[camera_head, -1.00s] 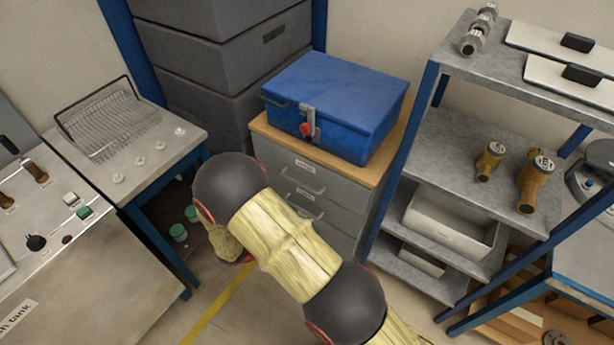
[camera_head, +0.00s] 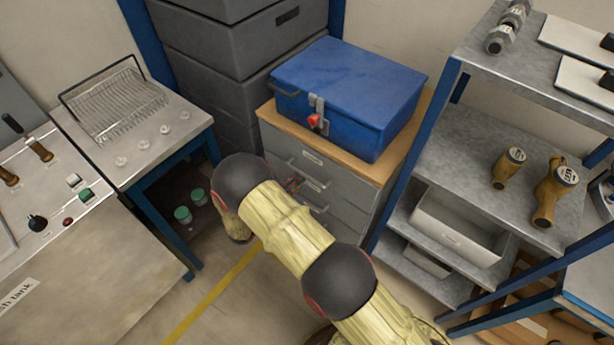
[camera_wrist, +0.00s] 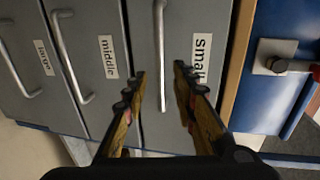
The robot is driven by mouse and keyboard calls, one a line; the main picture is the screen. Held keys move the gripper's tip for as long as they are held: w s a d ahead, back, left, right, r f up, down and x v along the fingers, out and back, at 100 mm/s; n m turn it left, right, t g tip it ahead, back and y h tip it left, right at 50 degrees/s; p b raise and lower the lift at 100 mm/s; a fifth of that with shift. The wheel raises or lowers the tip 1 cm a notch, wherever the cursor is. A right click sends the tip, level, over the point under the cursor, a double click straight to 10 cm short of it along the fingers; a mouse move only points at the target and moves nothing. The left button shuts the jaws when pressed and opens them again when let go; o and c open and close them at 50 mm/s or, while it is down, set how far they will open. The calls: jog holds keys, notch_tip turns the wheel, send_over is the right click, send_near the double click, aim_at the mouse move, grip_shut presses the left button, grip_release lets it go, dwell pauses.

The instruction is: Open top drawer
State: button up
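The grey drawer cabinet with a wooden top (camera_head: 388,166) stands in the middle of the head view. Its top drawer (camera_head: 334,168) is shut and carries the label "small" (camera_wrist: 200,58) in the wrist view. The top drawer's bar handle (camera_wrist: 159,45) runs upright in the wrist picture. My gripper (camera_wrist: 160,70) is open, with its two fingers to either side of the handle in the picture. I cannot tell how far the fingertips are from the drawer front.
The shut middle drawer (camera_wrist: 88,50) and large drawer (camera_wrist: 28,55) have similar handles. A blue case (camera_head: 350,90) with a red latch sits on the cabinet. A metal shelf (camera_head: 480,150) stands close on the right, and a bench with a wire rack (camera_head: 115,105) on the left.

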aim_at(306, 175)
jog(key=b+x, duration=0.1)
jog(key=x, duration=0.5)
jog(key=shift+w+d, duration=0.2)
jog(key=shift+c, duration=0.8)
grip_shut()
